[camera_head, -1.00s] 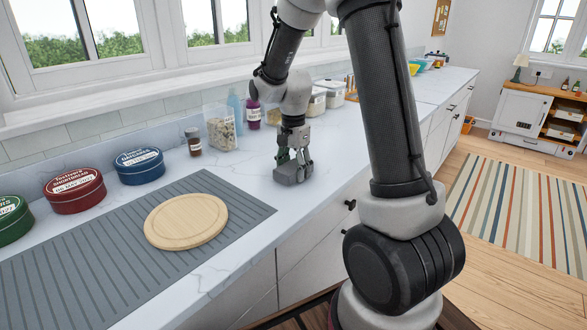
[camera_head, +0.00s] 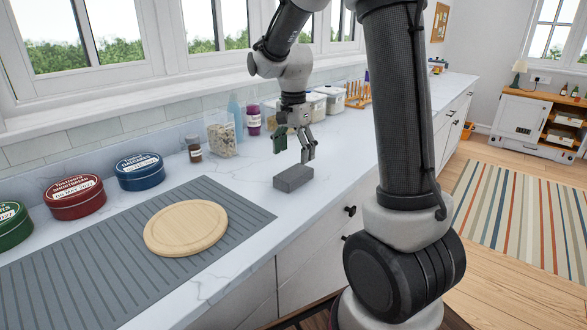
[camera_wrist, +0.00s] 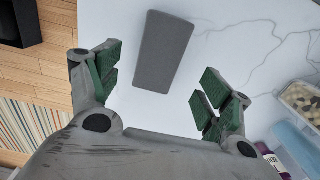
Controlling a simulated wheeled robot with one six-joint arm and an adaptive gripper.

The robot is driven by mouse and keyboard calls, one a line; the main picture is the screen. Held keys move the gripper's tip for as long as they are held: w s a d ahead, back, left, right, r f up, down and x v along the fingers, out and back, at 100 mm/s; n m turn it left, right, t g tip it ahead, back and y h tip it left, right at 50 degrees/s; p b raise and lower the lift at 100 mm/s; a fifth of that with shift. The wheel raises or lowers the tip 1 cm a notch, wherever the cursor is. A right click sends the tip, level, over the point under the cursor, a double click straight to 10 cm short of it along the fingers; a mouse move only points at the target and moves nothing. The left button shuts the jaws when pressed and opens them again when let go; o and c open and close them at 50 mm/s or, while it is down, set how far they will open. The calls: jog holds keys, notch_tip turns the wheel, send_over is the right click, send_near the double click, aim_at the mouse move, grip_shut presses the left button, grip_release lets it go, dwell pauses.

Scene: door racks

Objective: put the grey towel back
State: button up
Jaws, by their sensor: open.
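The grey towel (camera_head: 293,178) is a small folded block lying on the white marble counter, to the right of the ribbed grey mat. It also shows in the wrist view (camera_wrist: 163,51), lying flat ahead of the fingers. My gripper (camera_head: 293,152) is open and empty above and just behind the towel. In the wrist view my gripper (camera_wrist: 155,85) has its green-padded fingers spread wide, with the towel between and beyond them, not touched by either.
A round wooden board (camera_head: 186,228) lies on the ribbed mat (camera_head: 75,275). Tins, including a blue one (camera_head: 139,170), stand along the wall. Counter around the towel is clear.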

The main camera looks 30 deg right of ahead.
aim_at(294, 173)
jog(key=s+r+n+t, duration=0.2)
jog(key=s+r+n, duration=0.2)
jog(key=s+r, duration=0.55)
jog(key=s+n+t, duration=0.2)
jog(key=s+n, duration=0.7)
jog(key=s, duration=0.6)
jog(key=shift+d+n, duration=0.3)
jog(key=shift+d, duration=0.05)
